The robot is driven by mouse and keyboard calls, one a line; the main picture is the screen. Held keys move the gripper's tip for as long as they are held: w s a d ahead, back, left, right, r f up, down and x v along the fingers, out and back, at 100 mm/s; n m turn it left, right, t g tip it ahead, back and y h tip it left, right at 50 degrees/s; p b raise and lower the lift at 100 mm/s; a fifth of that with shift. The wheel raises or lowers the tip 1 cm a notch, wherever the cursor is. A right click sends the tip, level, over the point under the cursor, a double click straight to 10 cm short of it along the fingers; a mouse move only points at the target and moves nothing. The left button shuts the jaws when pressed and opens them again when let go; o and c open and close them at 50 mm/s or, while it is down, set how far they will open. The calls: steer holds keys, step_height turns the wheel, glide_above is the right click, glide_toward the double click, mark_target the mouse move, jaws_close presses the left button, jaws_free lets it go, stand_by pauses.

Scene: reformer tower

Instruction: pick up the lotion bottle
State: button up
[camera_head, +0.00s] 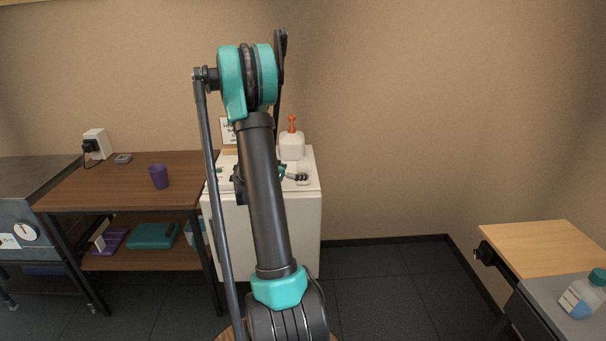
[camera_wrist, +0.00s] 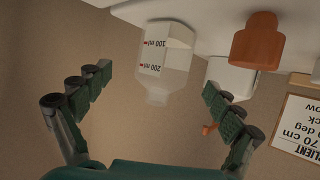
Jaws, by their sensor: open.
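The lotion bottle (camera_head: 291,146) is a white bottle with an orange pump, standing at the back of the white cabinet's top in the head view. In the wrist view, which is upside down, a white bottle (camera_wrist: 230,74) with a small orange nozzle shows behind the right finger, partly hidden; it looks like the same bottle. My gripper (camera_wrist: 157,82) is open and empty. A translucent bottle marked 100 ml and 200 ml (camera_wrist: 165,60) appears between its fingers, apart from them. In the head view my arm hides most of the gripper.
An orange-brown capped object (camera_wrist: 258,42) and a printed sign (camera_wrist: 299,128) are near in the wrist view. The white cabinet (camera_head: 308,218) stands against the wall. A purple cup (camera_head: 159,176) is on the brown table (camera_head: 115,198).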

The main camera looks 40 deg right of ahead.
mark_target(303, 171)
steer(key=shift+w+x, duration=0.15)
steer(key=shift+x, duration=1.45)
steer(key=shift+w+x, duration=0.15)
steer(key=shift+x, duration=1.45)
steer(key=shift+a+f, duration=0.15)
steer(key=shift+c, duration=0.6)
steer(key=c, duration=1.2)
